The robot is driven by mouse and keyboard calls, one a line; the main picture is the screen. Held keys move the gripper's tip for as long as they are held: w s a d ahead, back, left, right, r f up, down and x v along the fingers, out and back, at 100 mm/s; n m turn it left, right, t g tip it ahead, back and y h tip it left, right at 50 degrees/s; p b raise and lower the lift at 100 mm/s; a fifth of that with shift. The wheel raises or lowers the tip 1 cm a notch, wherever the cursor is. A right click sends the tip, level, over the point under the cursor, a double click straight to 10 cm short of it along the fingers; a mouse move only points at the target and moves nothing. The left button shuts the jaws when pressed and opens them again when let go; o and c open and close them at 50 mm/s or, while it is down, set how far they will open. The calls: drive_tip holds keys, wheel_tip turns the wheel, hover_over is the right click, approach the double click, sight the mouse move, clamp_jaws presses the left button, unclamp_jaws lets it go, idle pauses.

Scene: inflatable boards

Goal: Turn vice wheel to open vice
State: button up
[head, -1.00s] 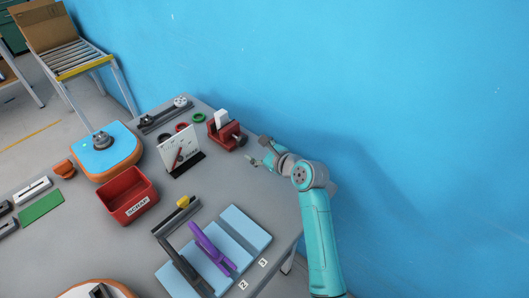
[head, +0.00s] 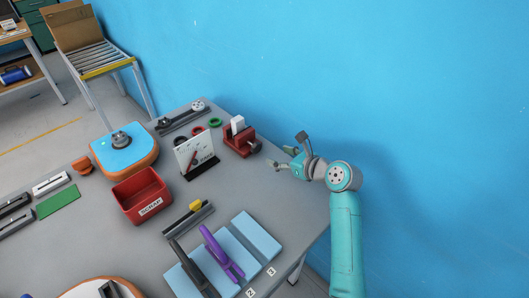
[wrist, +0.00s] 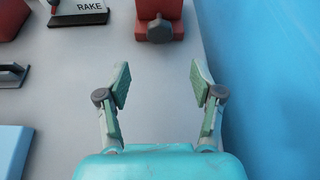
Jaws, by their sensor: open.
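The red vice (head: 238,142) stands near the back edge of the table by the blue wall. A white block (head: 237,124) sits at its top. Its dark wheel (head: 256,147) is on the side facing my gripper (head: 286,152). In the wrist view the wheel (wrist: 160,30) is at the top centre, below the cropped red vice (wrist: 158,8). My gripper (wrist: 161,80) is open and empty. Its fingers point toward the wheel, with the wheel beyond the fingertips and roughly midway between them. Neither finger touches it.
A white sign (head: 193,152) stands left of the vice. A red scrap bin (head: 120,204) and blue pads (head: 256,232) with tools are nearer. The blue wall (head: 420,90) is close on the right. Grey table (head: 270,195) before my gripper is bare.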

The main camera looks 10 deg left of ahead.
sight(258, 149)
drive_tip(key=shift+w+a, duration=0.15)
drive_tip(key=shift+w, duration=0.05)
drive_tip(key=x, duration=1)
drive_tip(key=shift+a+f, duration=0.15)
drive_tip(key=shift+f, duration=0.05)
drive_tip(key=c, duration=1.1)
drive_tip(key=shift+s+a+n+t+h, duration=0.15)
drive_tip(key=shift+n+t+h, duration=0.15)
drive_tip(key=shift+n, duration=0.4)
drive_tip(key=shift+n+t+h, duration=0.3)
drive_tip(key=shift+n+t, duration=0.3)
drive_tip(key=shift+n, duration=0.1)
